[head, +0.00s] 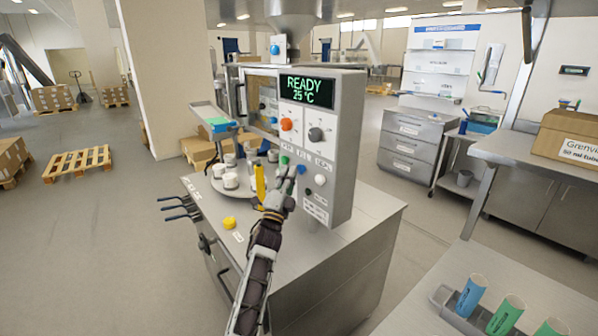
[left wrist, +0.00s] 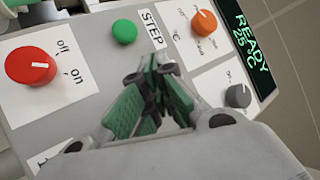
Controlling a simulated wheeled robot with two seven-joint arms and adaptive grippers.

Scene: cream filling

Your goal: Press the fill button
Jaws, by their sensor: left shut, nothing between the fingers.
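The filling machine's control panel (head: 335,150) faces me, with a display (head: 307,89) reading READY 25 °C. A green button (head: 284,160) sits low on its front; it also shows in the left wrist view (left wrist: 123,32), beside a STEP label. A blue button (head: 301,169) is to its right in the head view. I cannot read which button is marked fill. My left gripper (head: 288,176) is shut and empty, just in front of the lower panel. In the left wrist view its fingertips (left wrist: 150,72) point at the panel, beside the green button. My right gripper is not in view.
An orange knob (head: 286,124) and a grey knob (head: 316,134) sit above the buttons. A red off/on knob (left wrist: 31,66) is left in the wrist view. Several white jars (head: 230,181) and a yellow lid (head: 229,223) are on the steel bench (head: 340,240), left of my arm.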

